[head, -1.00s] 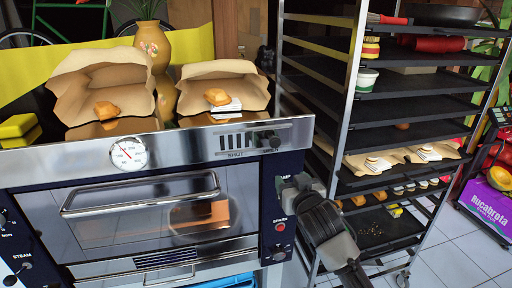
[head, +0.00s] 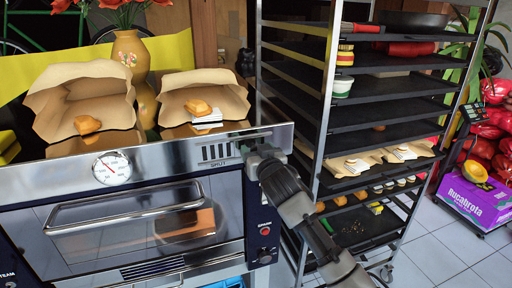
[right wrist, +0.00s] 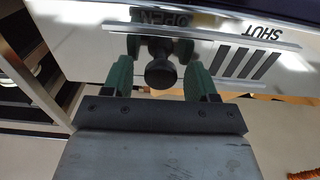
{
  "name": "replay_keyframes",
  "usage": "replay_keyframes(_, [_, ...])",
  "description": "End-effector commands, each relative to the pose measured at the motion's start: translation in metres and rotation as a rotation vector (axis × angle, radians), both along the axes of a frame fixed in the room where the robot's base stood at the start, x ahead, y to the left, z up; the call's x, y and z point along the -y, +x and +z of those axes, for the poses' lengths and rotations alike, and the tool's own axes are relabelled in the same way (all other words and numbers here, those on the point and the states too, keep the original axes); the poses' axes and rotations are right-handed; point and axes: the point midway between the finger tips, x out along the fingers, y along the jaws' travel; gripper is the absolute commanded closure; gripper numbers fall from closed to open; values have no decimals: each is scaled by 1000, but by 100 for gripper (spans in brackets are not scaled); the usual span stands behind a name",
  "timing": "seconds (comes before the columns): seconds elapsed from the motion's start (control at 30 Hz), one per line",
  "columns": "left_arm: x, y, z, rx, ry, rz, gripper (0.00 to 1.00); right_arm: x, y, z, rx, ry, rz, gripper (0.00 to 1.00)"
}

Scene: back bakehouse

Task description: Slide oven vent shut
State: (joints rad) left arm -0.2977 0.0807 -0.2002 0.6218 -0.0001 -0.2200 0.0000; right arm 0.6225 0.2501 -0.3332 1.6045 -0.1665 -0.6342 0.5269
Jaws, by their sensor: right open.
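The oven (head: 130,200) has a steel top panel with a vent (head: 215,152) of dark slots, which look uncovered. "SHUT" is printed under the slots. In the right wrist view the vent slots (right wrist: 245,63) are at the right, and a dark round knob (right wrist: 161,72) is on the slide track below the word "OPEN". My right gripper (right wrist: 160,78) is open, with one green finger on each side of the knob and a gap visible to each. In the head view my right gripper (head: 256,150) is at the panel's right end and hides the knob. My left gripper is not in view.
A tall rack (head: 325,120) with trays stands close on the right of my right arm. Paper-lined bread and a yellow vase (head: 131,60) stand on the oven top.

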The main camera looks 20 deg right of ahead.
Motion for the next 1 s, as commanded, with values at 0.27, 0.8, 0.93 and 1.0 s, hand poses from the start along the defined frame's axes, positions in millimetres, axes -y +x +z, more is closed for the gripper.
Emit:
replay_keyframes(0.27, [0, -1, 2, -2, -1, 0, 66, -1, 7, 0, 1, 1, 1, 42])
replay_keyframes(0.8, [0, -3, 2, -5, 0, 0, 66, 0, 7, 0, 1, 0, 0, 100])
replay_keyframes(0.93, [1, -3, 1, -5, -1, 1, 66, -2, 7, 0, 1, 1, 1, 100])
replay_keyframes(1.0, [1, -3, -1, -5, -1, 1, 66, -9, 6, -1, 1, 3, 3, 100])
